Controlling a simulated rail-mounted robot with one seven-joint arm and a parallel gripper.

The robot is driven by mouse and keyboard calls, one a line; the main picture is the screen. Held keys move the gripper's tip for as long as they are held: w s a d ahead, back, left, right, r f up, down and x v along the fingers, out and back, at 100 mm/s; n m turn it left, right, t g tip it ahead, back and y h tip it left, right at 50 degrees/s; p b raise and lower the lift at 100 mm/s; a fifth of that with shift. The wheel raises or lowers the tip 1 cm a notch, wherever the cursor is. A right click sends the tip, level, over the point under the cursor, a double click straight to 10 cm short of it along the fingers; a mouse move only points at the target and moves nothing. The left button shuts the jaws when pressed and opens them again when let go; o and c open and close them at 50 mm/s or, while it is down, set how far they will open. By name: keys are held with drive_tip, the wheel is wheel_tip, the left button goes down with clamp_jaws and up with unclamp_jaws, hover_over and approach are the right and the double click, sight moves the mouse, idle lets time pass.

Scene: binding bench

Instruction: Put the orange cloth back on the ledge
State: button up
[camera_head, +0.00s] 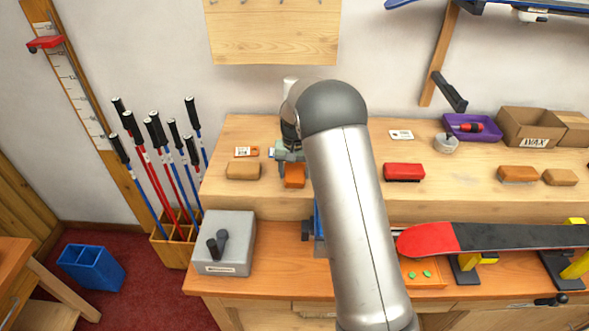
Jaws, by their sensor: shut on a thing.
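The orange cloth (294,176) is a small folded block at the front of the ledge, left of my arm. My gripper (291,160) points down over it and is shut on it; the fingertips are partly hidden. The ledge (340,207) is the raised wooden shelf along the wall. The cloth appears over or on its top near the front edge; I cannot tell whether it touches the wood.
A tan block (243,170) and a small orange-white card (246,152) lie left of the cloth. A red block (404,172) sits to the right. A grey box (224,243) and a ski (490,238) are on the lower bench. My arm hides the middle.

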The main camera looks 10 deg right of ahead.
sight(294, 173)
drive_tip(key=o, duration=0.6)
drive_tip(key=shift+f, duration=0.2)
drive_tip(key=o, duration=0.4)
drive_tip(key=shift+r, duration=0.1)
wheel_tip(294, 173, up, 12)
drive_tip(key=shift+r+b, duration=0.15)
drive_tip(key=shift+b, duration=0.9)
